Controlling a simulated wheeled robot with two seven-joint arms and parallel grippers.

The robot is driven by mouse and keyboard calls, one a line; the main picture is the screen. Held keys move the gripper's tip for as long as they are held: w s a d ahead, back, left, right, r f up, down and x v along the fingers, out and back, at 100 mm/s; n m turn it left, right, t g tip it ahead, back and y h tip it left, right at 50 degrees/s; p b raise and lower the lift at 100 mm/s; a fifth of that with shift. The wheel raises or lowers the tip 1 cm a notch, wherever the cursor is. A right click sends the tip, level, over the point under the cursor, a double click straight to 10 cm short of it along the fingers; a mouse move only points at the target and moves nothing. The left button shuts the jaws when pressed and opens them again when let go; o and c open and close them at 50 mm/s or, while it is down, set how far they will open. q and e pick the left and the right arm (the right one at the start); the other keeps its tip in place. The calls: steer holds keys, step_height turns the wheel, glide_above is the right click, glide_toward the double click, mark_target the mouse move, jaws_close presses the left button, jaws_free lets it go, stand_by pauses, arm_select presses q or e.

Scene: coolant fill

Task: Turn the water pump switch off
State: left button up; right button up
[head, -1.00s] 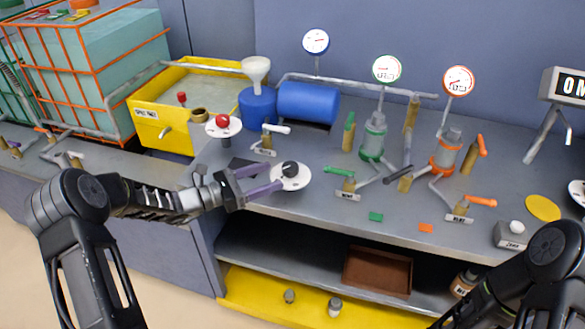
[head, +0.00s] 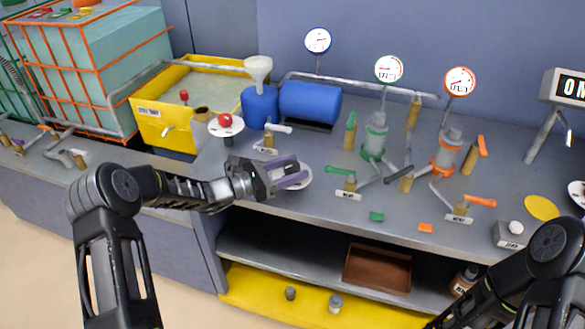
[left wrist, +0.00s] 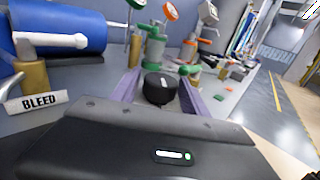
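A black rotary knob, which looks like the pump switch, sits on a round white plate (head: 304,181) at the front edge of the bench. My left gripper (head: 298,171) is at the plate, with its purple fingers spread and mostly covering the knob in the head view. In the left wrist view the black knob (left wrist: 160,87) stands between the two open fingers, with a gap on each side. The knob's pointer setting and any label are hard to read. My right gripper is out of the picture; only part of my right arm shows.
A red knob on a white plate (head: 225,121) stands just behind left. A white-handled BLEED valve (head: 270,140) and blue tank (head: 310,101) are behind the gripper. Green-handled (head: 345,183) and orange-handled (head: 462,207) valves stand to the right.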

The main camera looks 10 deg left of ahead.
arm_select(q)
steer(key=c, duration=1.1)
